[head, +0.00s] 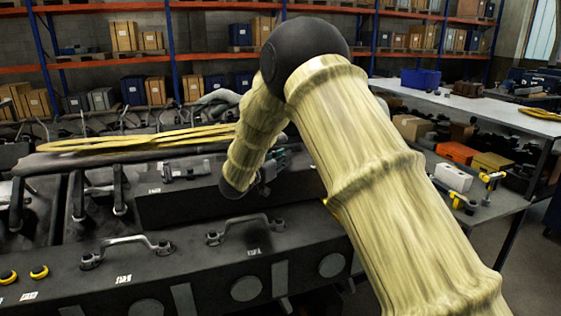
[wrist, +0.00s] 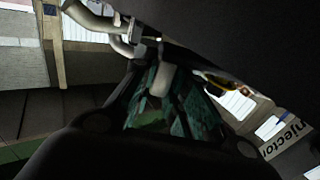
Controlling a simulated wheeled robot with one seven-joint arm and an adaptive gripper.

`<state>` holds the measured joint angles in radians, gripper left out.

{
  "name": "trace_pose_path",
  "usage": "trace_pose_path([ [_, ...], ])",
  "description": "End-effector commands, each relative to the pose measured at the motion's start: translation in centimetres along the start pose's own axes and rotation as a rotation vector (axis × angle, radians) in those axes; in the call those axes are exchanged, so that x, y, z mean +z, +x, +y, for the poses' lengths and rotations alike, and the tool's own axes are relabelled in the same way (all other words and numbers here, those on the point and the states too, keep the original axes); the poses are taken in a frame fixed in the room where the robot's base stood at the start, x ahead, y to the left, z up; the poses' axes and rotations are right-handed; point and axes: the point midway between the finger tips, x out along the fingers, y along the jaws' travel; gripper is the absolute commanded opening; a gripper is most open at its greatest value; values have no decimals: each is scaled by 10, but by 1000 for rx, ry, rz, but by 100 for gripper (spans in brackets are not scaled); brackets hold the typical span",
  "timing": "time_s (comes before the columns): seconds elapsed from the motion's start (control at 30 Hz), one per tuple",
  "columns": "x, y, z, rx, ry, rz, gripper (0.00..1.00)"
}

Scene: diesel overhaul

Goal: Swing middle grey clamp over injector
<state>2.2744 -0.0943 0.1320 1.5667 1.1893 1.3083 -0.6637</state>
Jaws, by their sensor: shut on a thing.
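My gripper (head: 272,170) is mostly hidden behind my arm in the head view, low over the dark engine block (head: 165,207). In the wrist view my gripper (wrist: 158,95) has its fingers closed around a pale grey piece, which looks like the grey clamp (wrist: 155,80). A label reading "Injector" (wrist: 287,136) shows at the right edge of the wrist view. The injector itself cannot be made out. A small grey metal fitting (head: 186,171) sits on top of the block, left of my gripper.
Metal handles (head: 126,246) stand up from the front cover. Yellow hoses (head: 150,140) lie behind the block. A bench (head: 480,112) with a blue bin (head: 421,78) and boxes is at the right. Shelves line the back wall.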

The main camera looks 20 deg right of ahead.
Motion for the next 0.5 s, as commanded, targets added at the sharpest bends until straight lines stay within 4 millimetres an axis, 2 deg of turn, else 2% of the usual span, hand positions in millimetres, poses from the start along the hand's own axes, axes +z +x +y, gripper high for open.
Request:
trace_pose_path([
  [0.5, 3, 23, -3, -410, 0, 0, 0],
])
